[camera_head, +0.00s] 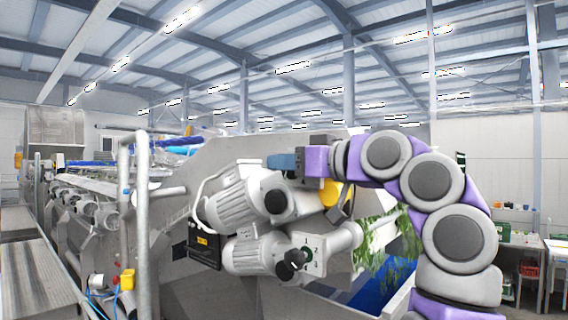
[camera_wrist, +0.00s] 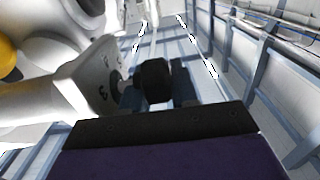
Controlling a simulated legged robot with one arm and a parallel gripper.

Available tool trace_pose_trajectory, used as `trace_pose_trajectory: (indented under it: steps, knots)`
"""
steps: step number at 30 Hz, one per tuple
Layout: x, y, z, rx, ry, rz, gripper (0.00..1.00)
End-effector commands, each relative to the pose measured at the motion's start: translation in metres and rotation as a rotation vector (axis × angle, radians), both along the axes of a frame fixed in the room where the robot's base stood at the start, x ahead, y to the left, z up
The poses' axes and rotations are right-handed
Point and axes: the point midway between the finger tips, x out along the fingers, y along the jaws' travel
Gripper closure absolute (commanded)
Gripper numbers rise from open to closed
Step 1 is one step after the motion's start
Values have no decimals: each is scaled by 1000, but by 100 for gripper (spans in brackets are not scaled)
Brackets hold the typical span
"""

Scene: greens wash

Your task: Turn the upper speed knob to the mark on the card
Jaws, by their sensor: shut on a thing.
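In the wrist view, the black upper speed knob (camera_wrist: 155,82) sits between the two dark blue fingers of my gripper (camera_wrist: 154,84), which is shut on it. Its stem meets a pale plate (camera_wrist: 84,88) with dark figures, seen at a steep slant. I cannot make out a mark or which figure the knob points to. In the head view, my gripper (camera_head: 281,161) is at the upper drive unit, and its blue fingers hide the knob.
Two grey motors, upper (camera_head: 236,205) and lower (camera_head: 252,254), lie close below my gripper. A yellow cap (camera_head: 330,192) is beside my wrist. A steel post (camera_head: 142,225) stands left. Greens (camera_head: 395,268) lie over blue at the right.

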Motion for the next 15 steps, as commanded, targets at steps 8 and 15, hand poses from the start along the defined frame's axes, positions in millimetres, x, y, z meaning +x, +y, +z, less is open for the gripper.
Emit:
trace_pose_trajectory:
  steps: [8,15]
  knots:
    - [-2,-7,8,-27,24,-7,100]
    - [-1,-6,12,-146,112,-7,100]
